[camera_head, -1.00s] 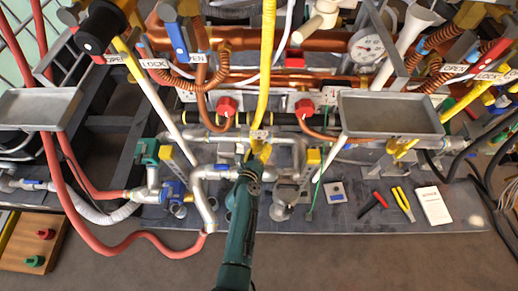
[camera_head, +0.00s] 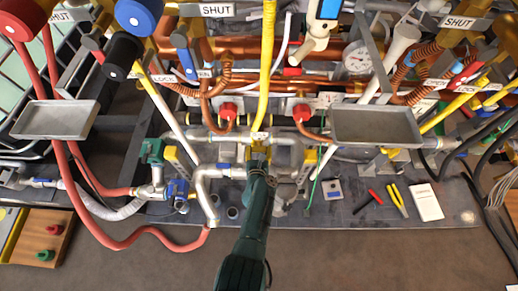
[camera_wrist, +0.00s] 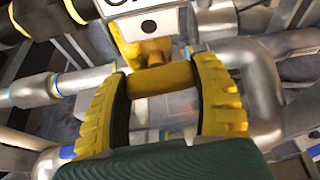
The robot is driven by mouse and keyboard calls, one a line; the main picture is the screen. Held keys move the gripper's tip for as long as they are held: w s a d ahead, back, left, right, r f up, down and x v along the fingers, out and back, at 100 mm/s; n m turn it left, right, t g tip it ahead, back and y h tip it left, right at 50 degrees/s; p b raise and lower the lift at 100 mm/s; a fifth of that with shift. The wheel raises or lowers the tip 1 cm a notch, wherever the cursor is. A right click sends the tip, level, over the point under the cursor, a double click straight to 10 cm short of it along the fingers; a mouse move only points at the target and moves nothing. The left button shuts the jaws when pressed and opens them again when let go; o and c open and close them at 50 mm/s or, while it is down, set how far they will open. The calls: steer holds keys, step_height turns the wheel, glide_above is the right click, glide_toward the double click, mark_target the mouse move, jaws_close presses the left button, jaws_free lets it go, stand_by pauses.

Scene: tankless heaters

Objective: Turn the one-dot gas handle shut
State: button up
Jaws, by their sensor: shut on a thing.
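The one-dot gas handle is a short yellow bar (camera_wrist: 160,79) lying crosswise in the wrist view, on a yellow stem. Just above it is a white tag (camera_wrist: 150,24) with a single black dot. My gripper (camera_wrist: 163,86) has its two ribbed yellow fingers at the bar's left and right ends, shut on it. In the head view my gripper (camera_head: 259,157) reaches the pipework at the lower end of the yellow hose (camera_head: 266,70). The handle is mostly hidden there by the gripper, and its exact angle is hard to tell.
Silver pipes (camera_head: 207,195) run close beside the gripper. Grey trays (camera_head: 375,126) stick out at left and right. Red valve knobs (camera_head: 301,113) sit above. Pliers (camera_head: 397,200) and a white card (camera_head: 426,202) lie on the grey board at right. The floor in front is clear.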

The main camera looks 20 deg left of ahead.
stand_by(0.3)
steer(key=o, duration=1.2)
steer(key=shift+s, duration=0.1)
steer(key=s+d, duration=0.1)
steer(key=s, duration=0.3)
steer(key=s+d, duration=0.2)
steer(key=s, duration=0.2)
steer(key=s+d, duration=0.1)
steer(key=s, duration=0.3)
steer(key=shift+d+r, duration=0.25)
steer(key=shift+d, duration=0.1)
